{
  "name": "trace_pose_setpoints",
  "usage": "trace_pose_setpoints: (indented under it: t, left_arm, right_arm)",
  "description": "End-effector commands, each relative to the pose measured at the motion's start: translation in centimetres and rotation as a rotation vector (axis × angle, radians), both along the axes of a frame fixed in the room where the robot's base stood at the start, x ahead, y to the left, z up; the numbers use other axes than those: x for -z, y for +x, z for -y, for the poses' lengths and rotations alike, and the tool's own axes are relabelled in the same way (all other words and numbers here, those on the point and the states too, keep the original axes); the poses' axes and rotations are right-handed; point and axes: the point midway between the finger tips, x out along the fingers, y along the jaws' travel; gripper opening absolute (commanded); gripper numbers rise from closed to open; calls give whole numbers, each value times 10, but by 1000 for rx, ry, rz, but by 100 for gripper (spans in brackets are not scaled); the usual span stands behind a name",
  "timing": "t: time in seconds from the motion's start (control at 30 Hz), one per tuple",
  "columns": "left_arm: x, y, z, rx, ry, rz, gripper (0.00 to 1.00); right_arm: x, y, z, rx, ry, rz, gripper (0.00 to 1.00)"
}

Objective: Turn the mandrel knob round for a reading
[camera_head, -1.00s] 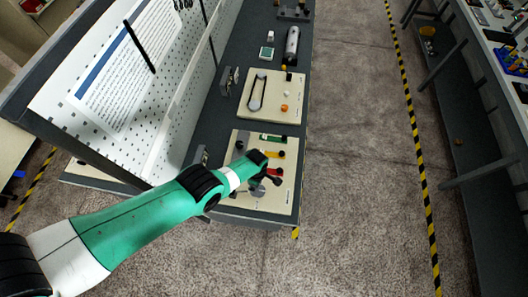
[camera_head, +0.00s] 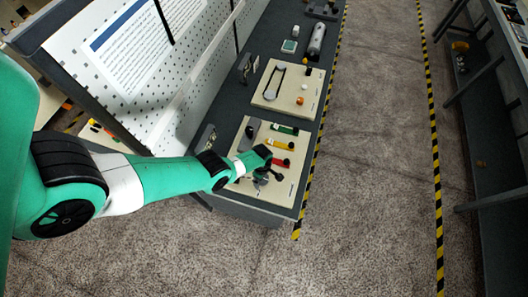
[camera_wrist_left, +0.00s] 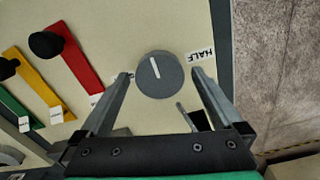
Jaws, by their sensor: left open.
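The grey round knob (camera_wrist_left: 160,76) with a white pointer line sits on the cream panel (camera_wrist_left: 130,25) in the left wrist view. Its line slants up and slightly left. A "HALF" label (camera_wrist_left: 200,54) is beside it on the right. My left gripper (camera_wrist_left: 162,79) is open, with one finger on each side of the knob in that view; I cannot tell whether they touch it. In the head view my left gripper (camera_head: 268,174) is over the near panel (camera_head: 287,197), and the knob is hard to make out there. My right gripper is not in view.
Red (camera_wrist_left: 78,58), yellow (camera_wrist_left: 38,84) and green (camera_wrist_left: 17,112) strips, two with visible black knobs, lie left of the knob. Another cream panel (camera_head: 308,93) is farther along the dark bench. A perforated board (camera_head: 195,75) stands behind. Open floor lies right of the bench.

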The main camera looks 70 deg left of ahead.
Motion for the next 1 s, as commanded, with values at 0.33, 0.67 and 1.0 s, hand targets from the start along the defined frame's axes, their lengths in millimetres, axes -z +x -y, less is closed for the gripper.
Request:
trace_pose_setpoints:
  t: [0.33,0.67,1.0]
  left_arm:
    - [4,0,0,1,0,0,98]
    - [4,0,0,1,0,0,39]
    - [4,0,0,14,0,0,17]
  right_arm:
    - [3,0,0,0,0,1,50]
    - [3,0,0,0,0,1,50]
    - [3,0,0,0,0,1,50]
